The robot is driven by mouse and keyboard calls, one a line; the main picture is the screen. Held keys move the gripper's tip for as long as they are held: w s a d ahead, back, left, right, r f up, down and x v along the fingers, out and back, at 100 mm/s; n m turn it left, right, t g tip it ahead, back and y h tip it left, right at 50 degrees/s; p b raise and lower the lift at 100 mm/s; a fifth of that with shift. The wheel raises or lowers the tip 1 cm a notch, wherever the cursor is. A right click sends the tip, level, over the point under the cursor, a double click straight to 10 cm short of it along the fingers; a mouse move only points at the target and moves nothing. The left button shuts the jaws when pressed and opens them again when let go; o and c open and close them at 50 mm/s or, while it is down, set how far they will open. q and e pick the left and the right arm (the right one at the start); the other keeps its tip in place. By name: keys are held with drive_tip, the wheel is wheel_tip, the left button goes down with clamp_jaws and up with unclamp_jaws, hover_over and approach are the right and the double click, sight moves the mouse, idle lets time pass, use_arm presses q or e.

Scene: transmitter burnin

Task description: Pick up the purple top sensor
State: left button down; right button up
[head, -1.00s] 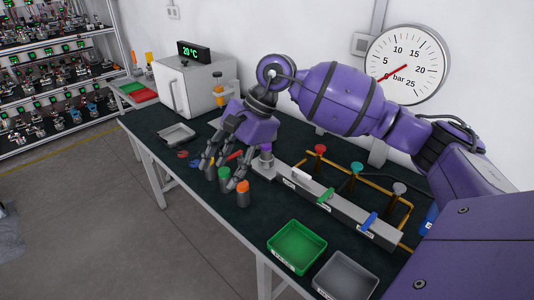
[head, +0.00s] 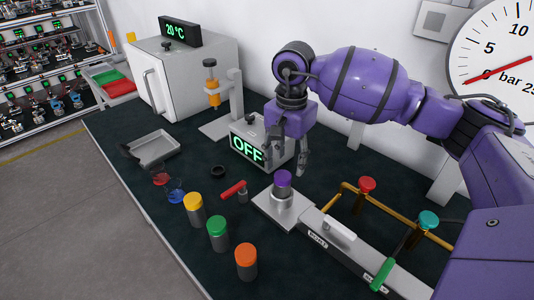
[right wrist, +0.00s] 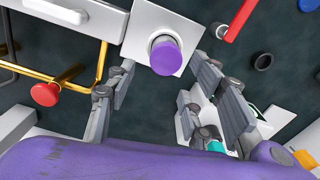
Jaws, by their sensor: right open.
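The purple top sensor (head: 283,188) stands upright on a metal fitting on the square plate (head: 268,208) at the near end of the grey manifold bar. In the right wrist view its purple cap (right wrist: 166,56) shows from above, near the top middle. My right gripper (head: 289,168) hangs fingers down, just above and behind the sensor in the head view. In the right wrist view the open, empty fingers (right wrist: 165,92) spread to the left and right below the cap, apart from it. My left gripper is not in view.
Yellow (head: 194,205), green (head: 217,231) and orange (head: 246,258) topped cylinders stand at the front. A red-handled part (head: 233,188) is left of the plate. The OFF box (head: 247,143) is behind. Yellow pipes with a red knob (head: 367,185) are on the right.

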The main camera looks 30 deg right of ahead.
sight(285, 176)
wheel_tip(285, 176, down, 3)
drive_tip(key=shift+s+a+r, duration=0.1)
drive_tip(key=shift+s+r, duration=0.05)
drive_tip(key=shift+r, duration=0.05)
drive_tip(key=f, duration=0.2)
drive_tip(key=f+p, duration=0.1)
drive_tip(key=f, duration=0.2)
drive_tip(key=shift+a+f, duration=0.2)
drive_tip(key=shift+f, duration=0.15)
drive_tip(key=shift+r, duration=0.1)
clamp_jaws()
